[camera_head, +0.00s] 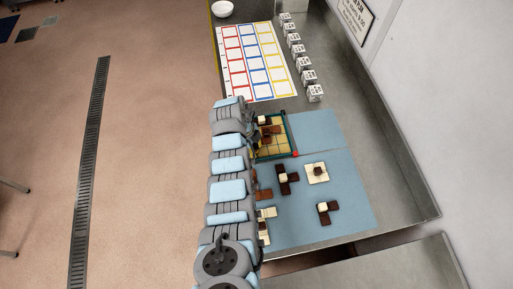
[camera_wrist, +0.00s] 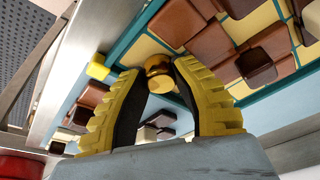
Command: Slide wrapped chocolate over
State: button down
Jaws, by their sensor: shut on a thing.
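A tray with a green rim (camera_head: 291,134) and a grid of pale yellow cells lies on the blue mat, with dark brown and cream pieces in it. My gripper (camera_wrist: 160,68) has yellow ribbed fingers, shut on a small gold-and-brown wrapped chocolate (camera_wrist: 157,67) at their tips. In the wrist view the chocolate is beside the tray's teal rim and cells; whether it touches the tray I cannot tell. In the head view my arm covers the tray's left side, and the wrapped chocolate cannot be made out there.
Dark brown and cream chocolate clusters (camera_head: 287,179) lie on the blue mat (camera_head: 315,128) in front of the tray. A card with red, blue and yellow frames (camera_head: 249,62) lies behind, beside a row of white cubes (camera_head: 308,76). A wall runs along the right.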

jog(key=shift+s+a+f, duration=0.1)
jog(key=shift+s+a, duration=0.1)
jog(key=shift+a, duration=0.45)
jog(key=c, duration=0.8)
grip_release()
jog(key=v, duration=0.8)
